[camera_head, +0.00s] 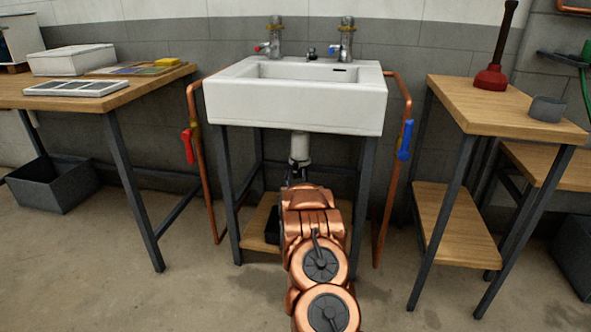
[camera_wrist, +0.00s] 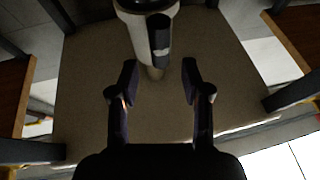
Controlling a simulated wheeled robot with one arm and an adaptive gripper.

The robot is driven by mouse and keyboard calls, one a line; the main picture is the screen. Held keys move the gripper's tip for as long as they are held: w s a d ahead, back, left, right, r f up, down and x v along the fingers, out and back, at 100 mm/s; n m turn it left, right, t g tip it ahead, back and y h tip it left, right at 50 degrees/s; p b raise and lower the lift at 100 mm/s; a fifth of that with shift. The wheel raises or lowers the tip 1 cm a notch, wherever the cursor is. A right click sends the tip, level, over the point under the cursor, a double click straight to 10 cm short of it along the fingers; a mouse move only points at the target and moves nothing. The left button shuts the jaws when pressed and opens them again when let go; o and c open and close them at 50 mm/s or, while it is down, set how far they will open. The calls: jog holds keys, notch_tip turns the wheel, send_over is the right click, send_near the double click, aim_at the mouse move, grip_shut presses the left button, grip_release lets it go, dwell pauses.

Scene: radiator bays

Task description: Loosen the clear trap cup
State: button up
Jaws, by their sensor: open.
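A pale, cup-shaped trap body (camera_head: 300,147) hangs under the white sink (camera_head: 290,95) in the head view; its lower end is hidden behind my copper arm. In the wrist view a pale rounded trap part (camera_wrist: 132,28) with a dark piece (camera_wrist: 160,38) on its side enters from the top. I cannot tell which part of it is the clear cup. My gripper (camera_wrist: 160,76) is open, with its dark fingers apart and nothing visibly held between them. The trap part lies just beyond the fingertips; I see no clear contact.
Copper pipes with a red handle (camera_head: 187,146) and a blue handle (camera_head: 405,139) flank the sink. Dark stand legs (camera_head: 229,195) and a low wooden shelf (camera_head: 256,228) surround the space below. Wooden tables (camera_head: 128,98) stand left and right (camera_head: 500,108); the front floor is clear.

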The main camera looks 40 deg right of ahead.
aim_at(296, 169)
jog(key=shift+b+x, duration=0.7)
jog(key=shift+x, duration=1.55)
jog(key=shift+c, duration=0.2)
grip_shut()
